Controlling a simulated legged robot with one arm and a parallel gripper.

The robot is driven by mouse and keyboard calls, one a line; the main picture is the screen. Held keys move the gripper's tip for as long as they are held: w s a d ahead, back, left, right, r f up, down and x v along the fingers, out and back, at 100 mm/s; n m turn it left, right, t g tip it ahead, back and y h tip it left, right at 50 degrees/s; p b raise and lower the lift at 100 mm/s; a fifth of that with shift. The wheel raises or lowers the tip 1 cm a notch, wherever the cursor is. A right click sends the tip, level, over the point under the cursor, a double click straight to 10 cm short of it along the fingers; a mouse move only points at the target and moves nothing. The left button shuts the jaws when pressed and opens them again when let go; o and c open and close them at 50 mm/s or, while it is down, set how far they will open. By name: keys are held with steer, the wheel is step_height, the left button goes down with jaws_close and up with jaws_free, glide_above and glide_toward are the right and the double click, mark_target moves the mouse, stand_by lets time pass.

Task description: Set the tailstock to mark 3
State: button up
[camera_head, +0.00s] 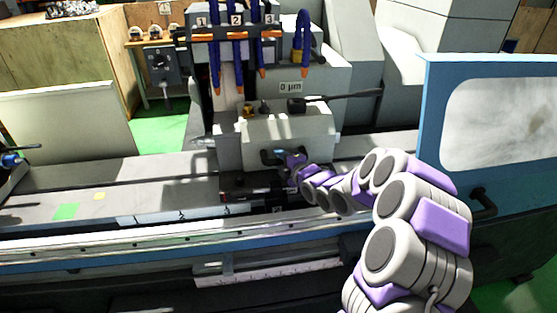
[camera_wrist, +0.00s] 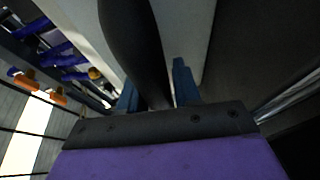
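The tailstock appears to be the grey block (camera_head: 285,135) in the middle of the head view, with small knobs and a long black lever on top. A pale scale strip (camera_head: 182,215) with small marks runs along the table front to its left; its digits are hard to read. My gripper (camera_head: 274,156) is at the front face of the grey block. In the wrist view, its two blue fingers (camera_wrist: 157,88) stand apart on either side of a dark curved bar (camera_wrist: 134,38). A gap shows on the left, so the bar does not look clamped.
Blue and orange hoses (camera_head: 238,60) hang above the block, under labels 1, 2 and 3. A "0 µm" label (camera_head: 290,87) is behind it. A blue-framed guard (camera_head: 432,110) stands at the right. The machine table (camera_head: 120,180) is largely clear to the left.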

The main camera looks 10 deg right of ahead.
steer(key=o, duration=0.3)
steer(key=shift+d+f, duration=0.1)
steer(key=shift+d, duration=0.05)
steer(key=shift+o, duration=0.2)
steer(key=shift+s, duration=0.1)
steer(key=shift+s+d, duration=0.1)
steer(key=shift+s, duration=0.15)
steer(key=p+v, duration=0.2)
steer(key=v, duration=1.4)
steer(key=shift+s+d, duration=0.2)
steer(key=shift+s, duration=0.05)
steer(key=shift+d+m+g+h, duration=0.25)
steer(key=shift+m+g+h, duration=0.05)
steer(key=shift+g+h, duration=0.1)
steer(key=s+d+m+g+h, duration=0.4)
steer(key=s+m+g+h, duration=0.4)
steer(key=s+m, duration=0.5)
steer(key=s+a+r+m+g+y, duration=0.1)
steer(key=s+a+m+g, duration=0.3)
steer(key=s, duration=0.9)
steer(key=s+a+r+m+g+y, duration=0.1)
steer(key=s+a, duration=0.5)
steer(key=s, duration=0.6)
steer(key=r+m+g, duration=0.1)
steer(key=m+g, duration=0.1)
steer(key=m, duration=0.1)
steer(key=shift+s+a+r+g+y, duration=0.2)
steer(key=shift+s+a+g+y, duration=0.1)
steer(key=shift+s+a+g, duration=0.1)
